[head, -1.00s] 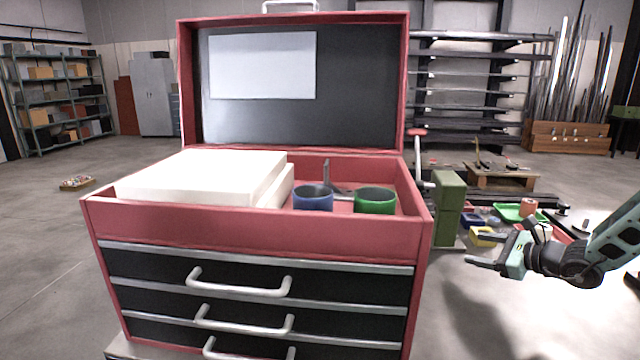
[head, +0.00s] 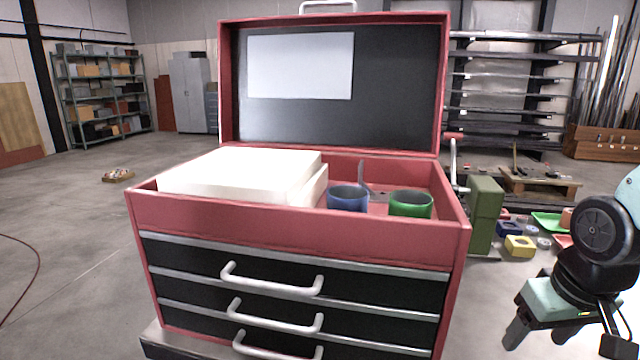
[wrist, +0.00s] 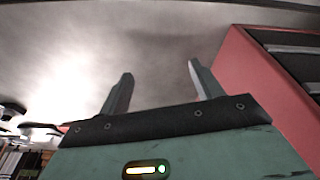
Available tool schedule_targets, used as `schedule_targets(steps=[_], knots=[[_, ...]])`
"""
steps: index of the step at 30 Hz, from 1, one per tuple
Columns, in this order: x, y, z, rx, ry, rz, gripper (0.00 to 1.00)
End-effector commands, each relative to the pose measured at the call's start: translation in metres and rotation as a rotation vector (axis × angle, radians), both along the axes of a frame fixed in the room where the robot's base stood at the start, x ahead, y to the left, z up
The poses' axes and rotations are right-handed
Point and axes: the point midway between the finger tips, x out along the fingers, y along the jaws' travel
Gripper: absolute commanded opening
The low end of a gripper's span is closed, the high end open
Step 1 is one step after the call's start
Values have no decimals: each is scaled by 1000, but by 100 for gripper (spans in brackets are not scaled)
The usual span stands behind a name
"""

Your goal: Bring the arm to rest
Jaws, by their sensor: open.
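A white block (head: 235,175), a blue cup (head: 347,199) and a green cup (head: 411,205) sit in the chest's top tray. A green box post (head: 484,215) and a yellow block (head: 519,246) are right of the chest.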

Motion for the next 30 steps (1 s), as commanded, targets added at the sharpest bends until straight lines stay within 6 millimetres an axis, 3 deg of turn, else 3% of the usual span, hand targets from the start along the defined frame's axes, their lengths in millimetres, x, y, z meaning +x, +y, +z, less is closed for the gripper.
schedule_targets(steps=[1,6,13,18,30], knots=[[-5,25,2,9,20,65,65],[-34,89,7,15,82,259,65],[-99,159,16,-7,171,539,65],[-128,178,19,-27,206,645,65],[-130,178,19,-27,208,649,65]])
